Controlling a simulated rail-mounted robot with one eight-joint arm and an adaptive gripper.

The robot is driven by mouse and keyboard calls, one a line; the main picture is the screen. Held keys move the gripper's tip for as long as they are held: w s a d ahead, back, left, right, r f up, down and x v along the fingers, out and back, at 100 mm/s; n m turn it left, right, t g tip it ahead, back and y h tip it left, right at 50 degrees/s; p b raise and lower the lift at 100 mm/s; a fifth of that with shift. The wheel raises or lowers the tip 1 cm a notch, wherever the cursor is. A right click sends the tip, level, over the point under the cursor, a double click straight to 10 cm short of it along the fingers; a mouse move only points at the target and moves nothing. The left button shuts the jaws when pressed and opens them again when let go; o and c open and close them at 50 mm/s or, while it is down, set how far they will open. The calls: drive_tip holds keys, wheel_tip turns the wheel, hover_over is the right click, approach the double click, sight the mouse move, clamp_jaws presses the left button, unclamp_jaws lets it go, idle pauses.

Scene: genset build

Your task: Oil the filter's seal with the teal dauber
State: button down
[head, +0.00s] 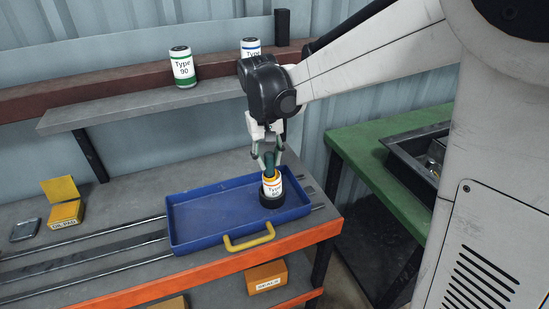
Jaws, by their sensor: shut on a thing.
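The filter (272,186) is a white can with an orange band and a "Type" label. It stands upright in a black ring-like base (272,201) at the right end of the blue tray (205,237). My gripper (269,160) points down right over the filter and is shut on the teal dauber (269,161). Only a little of the dauber shows between the fingers. Its lower end is at the filter's top; I cannot tell whether it touches the seal, which is hidden from this angle.
A yellow box with an open lid (66,212) and a grey flat item (25,230) sit at the bench's left. More cans, one green-banded (182,67), stand on the shelf above. A green bench (370,160) with a dark tray is at right. The blue tray's left is clear.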

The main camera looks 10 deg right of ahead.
drive_tip(key=shift+w+d+b, duration=0.15)
drive_tip(key=shift+d+b, duration=0.15)
drive_tip(key=shift+d, duration=1.2)
wheel_tip(320, 180, up, 7)
drive_tip(key=p, duration=0.4)
drive_tip(key=shift+f, duration=0.1)
